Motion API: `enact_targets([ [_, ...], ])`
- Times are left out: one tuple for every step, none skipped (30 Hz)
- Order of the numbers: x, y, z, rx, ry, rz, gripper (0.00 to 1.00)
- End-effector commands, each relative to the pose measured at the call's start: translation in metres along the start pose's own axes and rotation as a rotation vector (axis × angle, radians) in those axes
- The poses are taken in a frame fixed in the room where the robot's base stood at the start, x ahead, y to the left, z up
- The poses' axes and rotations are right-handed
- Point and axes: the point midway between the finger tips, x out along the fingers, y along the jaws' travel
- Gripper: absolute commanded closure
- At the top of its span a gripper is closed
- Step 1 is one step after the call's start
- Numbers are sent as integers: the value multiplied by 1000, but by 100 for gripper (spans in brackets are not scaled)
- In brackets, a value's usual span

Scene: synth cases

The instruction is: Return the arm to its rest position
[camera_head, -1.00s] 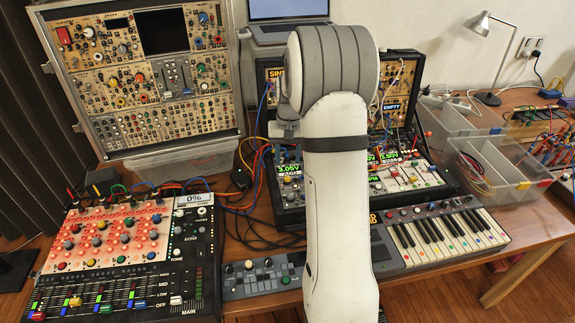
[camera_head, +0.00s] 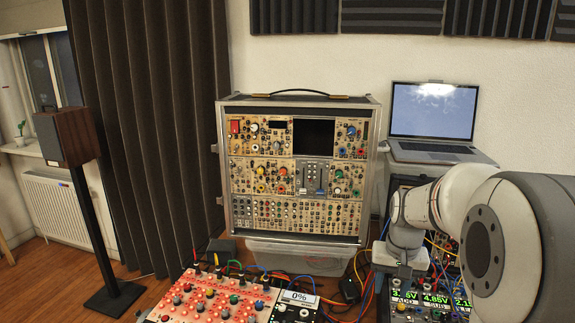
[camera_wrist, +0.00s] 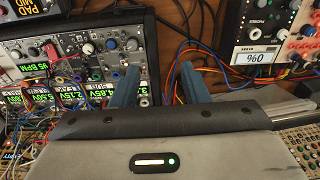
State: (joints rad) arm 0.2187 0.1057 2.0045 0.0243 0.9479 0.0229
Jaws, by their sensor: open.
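My arm (camera_head: 450,215) reaches in from the right edge of the head view, its pale links bent and its wrist end hanging down in front of the lit modules. In the wrist view, my gripper (camera_wrist: 158,82) shows as two blue fingers spread apart with nothing between them. Cables and the wooden table surface lie beyond the fingertips. In the head view the fingers are too small to make out.
A modular synth case (camera_head: 292,170) stands on a clear plastic bin (camera_head: 300,256). A red-lit mixer panel (camera_head: 205,300) is at the bottom. An open laptop (camera_head: 432,115) stands behind my arm. A speaker (camera_head: 66,137) is on the left. Loose cables (camera_wrist: 175,35) cross the table.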

Motion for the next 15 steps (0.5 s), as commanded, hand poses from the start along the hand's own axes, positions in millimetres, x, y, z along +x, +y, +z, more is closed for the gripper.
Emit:
enact_targets([
  [-11, -10, 22, -31, 18, -1, 59],
  [-16, -14, 33, -46, 26, -1, 59],
  [-21, -20, 49, -67, 38, -2, 59],
  [-25, -23, 61, -82, 46, -3, 59],
  [-28, -26, 73, -98, 54, -3, 59],
  [-31, -30, 89, -119, 64, -4, 59],
  [-33, -33, 101, -134, 72, -5, 59],
  [-34, -35, 112, -149, 80, -5, 59],
  [-35, -37, 127, -168, 89, -7, 59],
  [-35, -38, 137, -181, 97, -7, 59],
  [-35, -39, 147, -193, 103, -8, 59],
  [-35, -40, 158, -209, 111, -9, 59],
  [-34, -41, 166, -219, 116, -10, 59],
  [-34, -41, 172, -227, 121, -11, 59],
  [-33, -41, 180, -238, 126, -12, 59],
])
